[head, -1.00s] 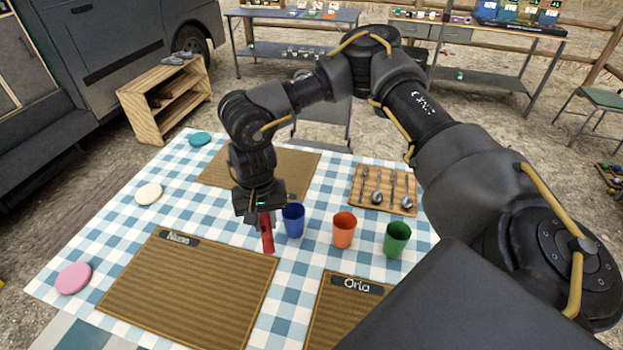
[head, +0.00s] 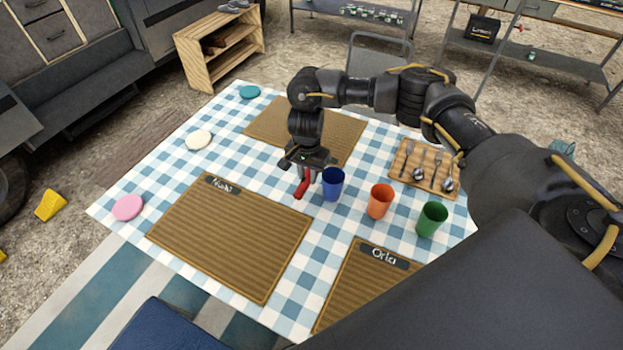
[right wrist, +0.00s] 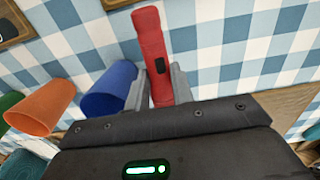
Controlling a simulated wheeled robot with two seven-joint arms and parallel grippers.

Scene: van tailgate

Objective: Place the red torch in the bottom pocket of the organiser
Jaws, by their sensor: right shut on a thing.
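The red torch (head: 302,188) is between the fingers of my right gripper (head: 307,176), just to the left of the blue cup, over the checked tablecloth. In the right wrist view the torch (right wrist: 153,50) sticks out past the two grey fingers (right wrist: 160,84), which are shut on it. A dark button shows on its side. I cannot tell whether its end touches the cloth. The organiser is not recognisable in these views. My left gripper is not in view.
A blue cup (head: 333,184), an orange cup (head: 380,201) and a green cup (head: 431,219) stand right of the torch. A cutlery board (head: 408,178) lies behind them. Placemats (head: 230,232) and coloured discs (head: 128,207) lie on the cloth. A wooden shelf (head: 222,50) stands beyond.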

